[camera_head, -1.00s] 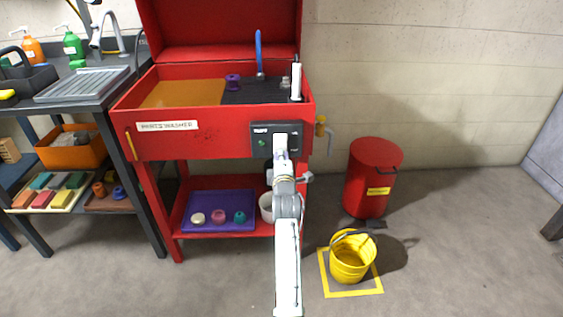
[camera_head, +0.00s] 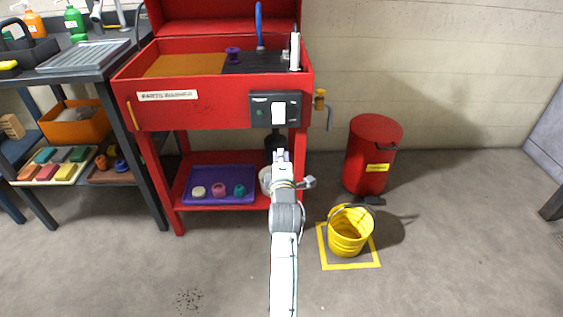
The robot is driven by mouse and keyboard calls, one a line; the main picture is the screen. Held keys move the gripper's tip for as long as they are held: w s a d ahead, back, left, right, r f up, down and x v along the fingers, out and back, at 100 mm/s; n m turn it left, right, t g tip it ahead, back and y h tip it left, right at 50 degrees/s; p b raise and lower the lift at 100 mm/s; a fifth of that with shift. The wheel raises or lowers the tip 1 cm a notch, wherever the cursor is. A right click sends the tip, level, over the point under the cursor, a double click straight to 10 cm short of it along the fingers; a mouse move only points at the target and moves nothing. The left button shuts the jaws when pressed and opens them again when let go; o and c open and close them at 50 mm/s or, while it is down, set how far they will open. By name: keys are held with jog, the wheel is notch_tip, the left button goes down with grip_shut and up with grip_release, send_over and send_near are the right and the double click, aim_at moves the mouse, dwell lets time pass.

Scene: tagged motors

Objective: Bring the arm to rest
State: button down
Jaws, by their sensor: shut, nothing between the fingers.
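My arm reaches up from the bottom middle of the head view, white with grey joints. My gripper (camera_head: 280,155) is at its far end, in front of the right side of the red parts washer (camera_head: 210,115), below the black switch box (camera_head: 276,110). The gripper is small and seen from behind; it is shut and holds nothing. Whether it touches anything behind it cannot be told.
A purple tray (camera_head: 220,197) with three small parts lies on the lower shelf. A yellow bucket (camera_head: 347,240) stands on a marked floor square, right of my arm. A red bin (camera_head: 366,165) stands behind it. A dark bench (camera_head: 85,75) is at left.

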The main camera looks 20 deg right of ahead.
jog(key=shift+s+a+f, duration=0.1)
jog(key=shift+s, duration=0.35)
